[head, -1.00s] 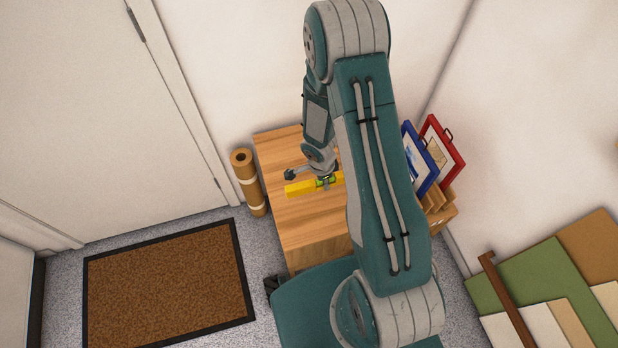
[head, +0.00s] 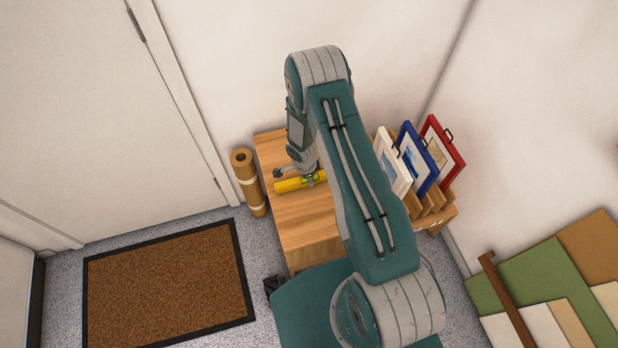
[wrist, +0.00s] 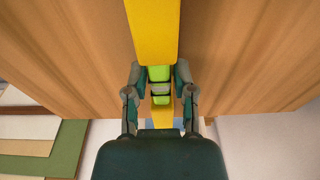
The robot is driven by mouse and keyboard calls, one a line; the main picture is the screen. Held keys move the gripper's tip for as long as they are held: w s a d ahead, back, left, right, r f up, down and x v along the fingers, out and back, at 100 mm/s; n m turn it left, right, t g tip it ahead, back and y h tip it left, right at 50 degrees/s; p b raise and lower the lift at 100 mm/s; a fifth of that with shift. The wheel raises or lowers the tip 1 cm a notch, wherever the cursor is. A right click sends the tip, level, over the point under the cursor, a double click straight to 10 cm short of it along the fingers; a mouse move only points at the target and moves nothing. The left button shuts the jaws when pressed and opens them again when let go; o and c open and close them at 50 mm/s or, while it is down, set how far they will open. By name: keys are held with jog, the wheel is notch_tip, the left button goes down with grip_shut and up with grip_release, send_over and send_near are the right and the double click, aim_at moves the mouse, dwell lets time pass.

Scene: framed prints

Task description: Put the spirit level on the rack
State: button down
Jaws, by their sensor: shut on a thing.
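The yellow spirit level (head: 289,186) with a green vial is in my gripper (head: 312,181), over the left part of the wooden table. In the wrist view my gripper (wrist: 160,92) is shut on the level (wrist: 152,30) at its green middle, with a finger on each side. The level runs lengthwise through the wrist picture. I cannot tell how far it is above the table. The wooden rack (head: 431,204) stands at the table's right end and holds a white, a blue and a red framed print. My arm hides part of the table in front of the rack.
The wooden table (head: 303,228) has bare room at its front left. A brown roll (head: 248,183) stands on the floor at its left. A brown doormat (head: 165,285) lies further left. Coloured boards (head: 540,285) are at the lower right.

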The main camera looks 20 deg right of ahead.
jog(key=shift+c, duration=2.2)
grip_release()
jog(key=shift+f, duration=0.1)
jog(key=s+r+n+t, duration=0.15)
jog(key=r+n, duration=0.25)
jog(key=r, duration=1.5)
jog(key=s+r+n+t, duration=0.1)
jog(key=s+r+n, duration=0.2)
jog(key=r, duration=1.6)
jog(key=s+a+r+n+t+y, duration=0.1)
jog(key=s+r+n+t, duration=0.2)
jog(key=s+r+n, duration=0.8)
jog(key=s+r, duration=0.3)
jog(key=s, duration=0.4)
jog(key=shift+s+a+r, duration=0.25)
jog(key=shift+s+a, duration=0.05)
jog(key=shift+s, duration=0.05)
